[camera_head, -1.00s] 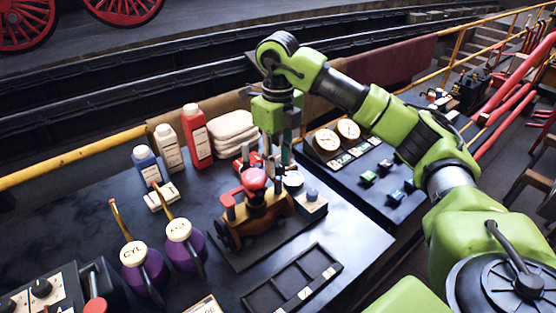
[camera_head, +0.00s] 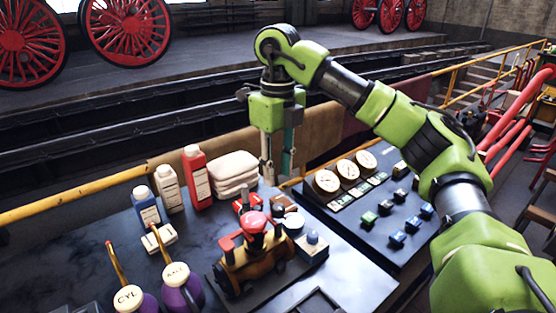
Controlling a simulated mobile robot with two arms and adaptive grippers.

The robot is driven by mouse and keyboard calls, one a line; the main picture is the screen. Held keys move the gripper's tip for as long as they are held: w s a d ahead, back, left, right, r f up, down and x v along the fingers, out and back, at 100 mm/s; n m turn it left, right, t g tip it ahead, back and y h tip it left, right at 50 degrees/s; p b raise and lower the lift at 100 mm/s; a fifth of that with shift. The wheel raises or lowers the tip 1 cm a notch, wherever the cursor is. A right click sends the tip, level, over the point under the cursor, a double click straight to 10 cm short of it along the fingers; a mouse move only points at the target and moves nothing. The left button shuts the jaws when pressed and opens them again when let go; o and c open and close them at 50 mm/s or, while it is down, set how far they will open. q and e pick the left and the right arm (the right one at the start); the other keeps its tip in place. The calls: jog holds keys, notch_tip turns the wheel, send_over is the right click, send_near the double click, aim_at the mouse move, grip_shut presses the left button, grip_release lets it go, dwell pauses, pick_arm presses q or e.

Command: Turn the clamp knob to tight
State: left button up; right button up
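A small red fixture (camera_head: 247,203) with a metal post stands on the bench behind the toy locomotive. It may be the clamp, but its knob and setting are too small to tell. The toy locomotive (camera_head: 255,262) is orange-brown and black with red tops and sits on a dark base. My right gripper (camera_head: 277,172) points down above the back of the bench, behind and right of the red fixture. Its two fingers are apart with nothing visible between them. My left gripper is out of view.
Red (camera_head: 198,178), white (camera_head: 169,188) and blue (camera_head: 146,207) bottles stand at the back left beside folded cloths (camera_head: 234,172). Purple oil cans (camera_head: 180,290) stand in front. A gauge panel (camera_head: 375,245) lies right. A yellow rail (camera_head: 75,198) runs behind.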

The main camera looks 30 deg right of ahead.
jog(key=shift+r, duration=1.1)
